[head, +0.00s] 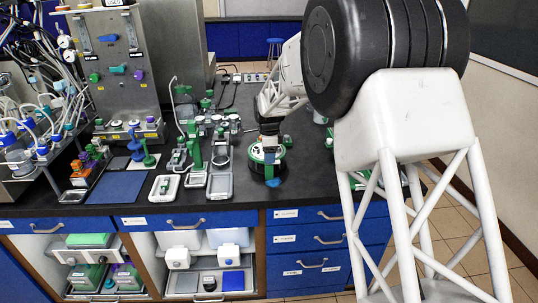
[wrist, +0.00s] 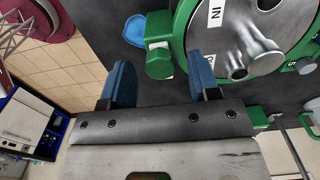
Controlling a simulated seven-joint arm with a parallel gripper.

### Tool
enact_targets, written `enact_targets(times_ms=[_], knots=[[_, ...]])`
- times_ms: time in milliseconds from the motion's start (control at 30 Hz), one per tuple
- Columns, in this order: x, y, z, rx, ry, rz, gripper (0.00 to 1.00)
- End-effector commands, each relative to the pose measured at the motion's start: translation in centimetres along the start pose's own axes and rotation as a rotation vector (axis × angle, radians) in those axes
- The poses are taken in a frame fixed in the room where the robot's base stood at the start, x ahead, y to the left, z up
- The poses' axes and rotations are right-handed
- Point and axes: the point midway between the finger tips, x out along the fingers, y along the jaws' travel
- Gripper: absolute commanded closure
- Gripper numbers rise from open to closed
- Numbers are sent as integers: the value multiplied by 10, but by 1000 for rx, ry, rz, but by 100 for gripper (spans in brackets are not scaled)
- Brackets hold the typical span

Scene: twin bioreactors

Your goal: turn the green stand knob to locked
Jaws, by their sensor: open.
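A round steel vessel lid (wrist: 250,40) with a green rim and an "IN" label fills the upper right of the wrist view. A green block-like knob (wrist: 158,62) with a white mark sticks out from the rim's left side; I take it as the stand knob. My gripper (wrist: 158,78) is open, its two blue fingers apart and empty, with the knob between and just beyond the tips. I cannot tell whether they touch. In the head view my gripper (head: 269,147) is over the green-ringed vessel (head: 257,166) on the black bench, hiding part of it. The knob's lock setting is unreadable.
A blue piece (wrist: 136,30) lies beside the vessel. Left of it on the bench (head: 225,200) are trays (head: 220,186) and green-topped items. A steel panel (head: 117,62) with coloured knobs stands at the back left. Blue drawers (head: 310,238) are below the bench edge.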

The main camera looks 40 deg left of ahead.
Motion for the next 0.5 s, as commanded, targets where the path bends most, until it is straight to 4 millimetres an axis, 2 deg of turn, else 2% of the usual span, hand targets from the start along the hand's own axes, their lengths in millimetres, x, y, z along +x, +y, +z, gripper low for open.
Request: enact_targets(times_ms=[333, 500], knots=[[2, 0, 0, 0, 0, 0, 46], [2, 0, 0, 0, 0, 0, 72]])
